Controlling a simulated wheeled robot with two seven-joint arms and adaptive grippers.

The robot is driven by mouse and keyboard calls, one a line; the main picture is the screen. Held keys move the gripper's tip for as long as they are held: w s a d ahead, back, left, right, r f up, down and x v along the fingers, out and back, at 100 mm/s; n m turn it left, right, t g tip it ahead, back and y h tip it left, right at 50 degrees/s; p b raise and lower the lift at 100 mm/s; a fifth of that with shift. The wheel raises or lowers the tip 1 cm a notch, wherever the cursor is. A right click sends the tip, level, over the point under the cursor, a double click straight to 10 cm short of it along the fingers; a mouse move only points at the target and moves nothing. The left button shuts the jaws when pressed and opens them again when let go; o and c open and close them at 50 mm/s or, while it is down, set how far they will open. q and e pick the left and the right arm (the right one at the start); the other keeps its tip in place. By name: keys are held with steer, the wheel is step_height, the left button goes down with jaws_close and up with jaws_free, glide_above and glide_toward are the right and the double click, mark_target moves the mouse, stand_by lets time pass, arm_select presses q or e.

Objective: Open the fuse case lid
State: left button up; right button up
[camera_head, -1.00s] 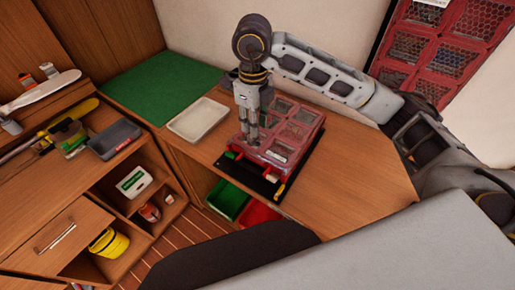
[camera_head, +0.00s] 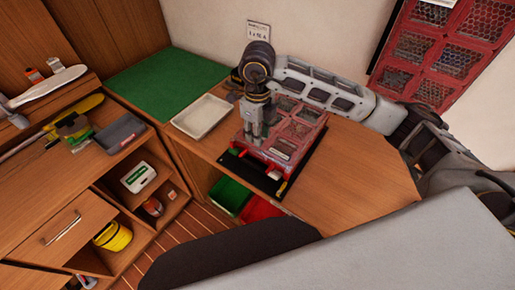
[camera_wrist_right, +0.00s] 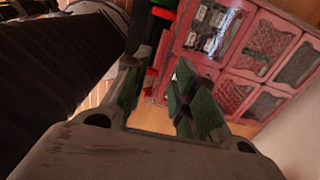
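The red fuse case (camera_head: 303,132) lies on a dark mat (camera_head: 252,174) on the wooden counter. Its lid has several clear mesh-like windows and looks closed. In the right wrist view the case (camera_wrist_right: 237,53) fills the upper right, with small red parts along its near edge. My right gripper (camera_head: 257,141) points down over the left part of the case in the head view. In the right wrist view its two green-padded fingers (camera_wrist_right: 155,78) stand apart with nothing held between them. Whether a finger touches the case, I cannot tell. My left gripper is not in view.
A white tray (camera_head: 203,116) and a green mat (camera_head: 150,85) lie left of the case. Green (camera_head: 230,195) and red (camera_head: 261,208) bins stand below the counter edge. Bare counter (camera_head: 355,180) lies right of the case. A red mesh panel (camera_head: 425,60) is on the wall.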

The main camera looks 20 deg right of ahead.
mark_target(257, 153)
steer(key=shift+f+p, duration=0.55)
steer(key=shift+f, duration=3.6)
jaws_close()
